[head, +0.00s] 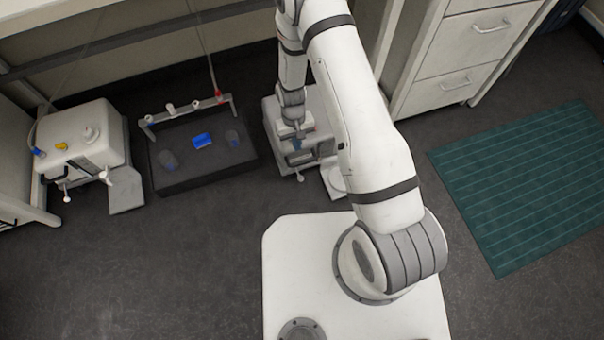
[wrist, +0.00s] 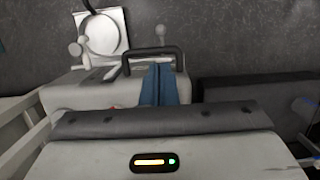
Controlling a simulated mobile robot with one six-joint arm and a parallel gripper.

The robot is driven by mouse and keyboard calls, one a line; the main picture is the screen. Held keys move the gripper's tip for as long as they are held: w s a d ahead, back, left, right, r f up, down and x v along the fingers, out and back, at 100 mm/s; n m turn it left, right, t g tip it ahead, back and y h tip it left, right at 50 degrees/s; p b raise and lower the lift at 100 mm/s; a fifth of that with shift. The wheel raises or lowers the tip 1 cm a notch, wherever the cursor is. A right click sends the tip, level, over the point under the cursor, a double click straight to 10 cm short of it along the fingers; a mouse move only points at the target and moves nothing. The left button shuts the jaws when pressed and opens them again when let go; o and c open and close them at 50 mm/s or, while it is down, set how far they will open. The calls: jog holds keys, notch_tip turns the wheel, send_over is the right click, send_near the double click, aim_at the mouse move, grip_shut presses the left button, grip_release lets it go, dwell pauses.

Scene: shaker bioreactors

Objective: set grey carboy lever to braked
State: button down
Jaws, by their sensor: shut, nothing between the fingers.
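The grey carboy (head: 272,118) stands on the floor below my arm, partly hidden by it. In the wrist view its pale top (wrist: 75,95) carries a dark handle (wrist: 152,52). A grey ball-ended lever (wrist: 160,38) stands beyond the handle, and a white knobbed fitting (wrist: 77,50) is at the left; I cannot tell which is the brake lever or its setting. The ball end also shows at the carboy's front in the head view (head: 300,178). My gripper (wrist: 162,70) is shut and empty, its blue fingers over the carboy beside the handle. Contact is unclear.
A white plate (wrist: 117,20) with a round disc lies beside the carboy. A dark box (head: 200,172) with a railed back stands to its left, and a white carboy (head: 85,135) farther left. Drawers (head: 445,55) stand behind right; a green mat (head: 530,185) lies right.

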aim_at(301, 176)
jog(key=shift+s+f, duration=0.15)
jog(key=shift+f, duration=0.4)
jog(key=s+f+b, duration=0.1)
jog(key=f, duration=0.3)
jog(key=f+b, duration=0.1)
jog(key=f, duration=0.4)
jog(key=s+f+b, duration=0.1)
jog(key=f+b, duration=0.1)
jog(key=f, duration=0.2)
jog(key=shift+s+d+f, duration=0.35)
jog(key=shift+d, duration=0.2)
jog(key=shift+a, duration=0.2)
